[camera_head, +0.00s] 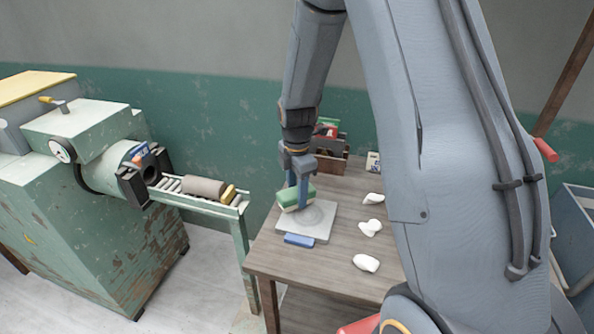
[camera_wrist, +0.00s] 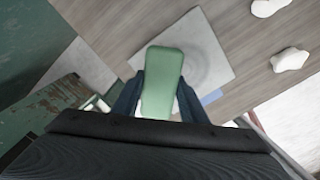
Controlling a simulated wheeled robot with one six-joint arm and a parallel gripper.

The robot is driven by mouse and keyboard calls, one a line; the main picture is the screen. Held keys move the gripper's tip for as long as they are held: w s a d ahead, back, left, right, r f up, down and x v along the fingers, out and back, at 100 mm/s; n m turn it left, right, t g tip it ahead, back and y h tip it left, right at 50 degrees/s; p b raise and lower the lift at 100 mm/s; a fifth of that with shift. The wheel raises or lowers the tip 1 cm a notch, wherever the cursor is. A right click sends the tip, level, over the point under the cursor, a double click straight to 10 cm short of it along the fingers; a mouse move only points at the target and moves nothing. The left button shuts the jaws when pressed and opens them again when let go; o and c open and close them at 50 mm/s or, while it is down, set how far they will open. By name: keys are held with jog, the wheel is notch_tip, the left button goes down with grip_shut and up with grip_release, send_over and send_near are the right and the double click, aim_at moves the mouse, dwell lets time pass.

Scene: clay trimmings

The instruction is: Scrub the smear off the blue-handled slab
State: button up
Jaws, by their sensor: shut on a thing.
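The pale grey slab (camera_head: 322,229) lies flat on the wooden table, its blue handle (camera_head: 299,241) at the near edge. The slab (camera_wrist: 200,35) and part of the blue handle (camera_wrist: 211,97) also show in the wrist view. A faint round grey smear (camera_head: 318,216) is on the slab's face, also visible in the wrist view (camera_wrist: 207,72). My gripper (camera_head: 299,192) points down, shut on a green sponge with a pale underside (camera_head: 287,197). The sponge (camera_wrist: 164,72) is over the slab's left part, beside the smear; I cannot tell whether it touches.
Several white clay lumps (camera_head: 366,262) lie right of the slab on the table (camera_head: 335,273). A wooden box (camera_head: 331,163) stands at the back. A green machine (camera_head: 95,215) with a roller conveyor (camera_head: 172,188) carrying a brown cylinder (camera_head: 205,187) is at left. The table's near edge is clear.

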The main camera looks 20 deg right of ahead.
jog(key=shift+s+r+p, duration=0.15)
jog(key=shift+r+p, duration=0.15)
jog(key=shift+r, duration=0.7)
jog(key=shift+r+p, duration=1.8)
jog(key=shift+r, duration=0.45)
